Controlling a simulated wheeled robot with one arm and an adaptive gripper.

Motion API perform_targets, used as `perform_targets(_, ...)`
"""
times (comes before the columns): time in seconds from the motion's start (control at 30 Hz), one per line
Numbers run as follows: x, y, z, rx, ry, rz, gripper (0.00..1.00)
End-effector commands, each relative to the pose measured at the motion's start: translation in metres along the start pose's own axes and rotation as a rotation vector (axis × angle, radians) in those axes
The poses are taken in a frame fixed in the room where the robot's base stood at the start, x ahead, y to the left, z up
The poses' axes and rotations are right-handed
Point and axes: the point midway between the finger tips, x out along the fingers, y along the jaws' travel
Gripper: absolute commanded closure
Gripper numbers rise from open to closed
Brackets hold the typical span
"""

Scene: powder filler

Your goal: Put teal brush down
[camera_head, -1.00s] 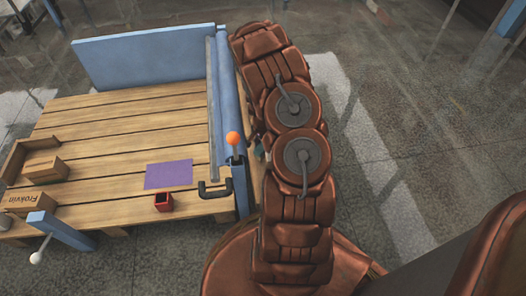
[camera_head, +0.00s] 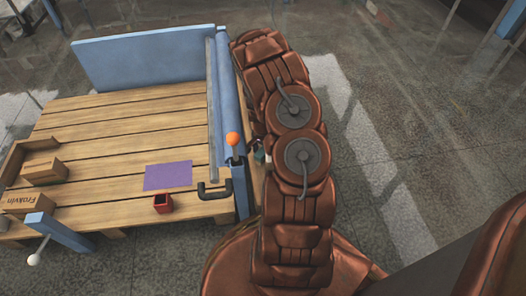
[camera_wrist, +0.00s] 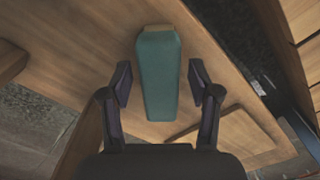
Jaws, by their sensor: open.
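The teal brush (camera_wrist: 159,80) lies between the fingers of my gripper in the wrist view, with a tan end at the top of the picture. My gripper (camera_wrist: 160,82) is open, with a gap showing on each side of the brush. The brush appears to rest on or just over a wooden surface (camera_wrist: 90,35); I cannot tell whether it touches. In the head view, a small teal patch (camera_head: 260,157) shows beside my arm, right of the blue rail. My arm hides most of the gripper there.
The slatted wooden table (camera_head: 130,125) has a blue back panel (camera_head: 145,57) and a blue side rail (camera_head: 227,100). On it are a purple mat (camera_head: 168,175), a red cup (camera_head: 163,204), and wooden boxes (camera_head: 44,170). An orange knob (camera_head: 233,139) stands on the rail.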

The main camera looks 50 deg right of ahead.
Motion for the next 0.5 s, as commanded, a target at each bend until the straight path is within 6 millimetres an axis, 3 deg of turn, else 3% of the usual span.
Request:
perform_targets(0.23, -0.003, 0.000, 0.000, -0.001, 0.000, 0.000, 0.38)
perform_targets(0.5, -0.037, -0.001, -0.001, -0.001, 0.002, -0.001, 0.38)
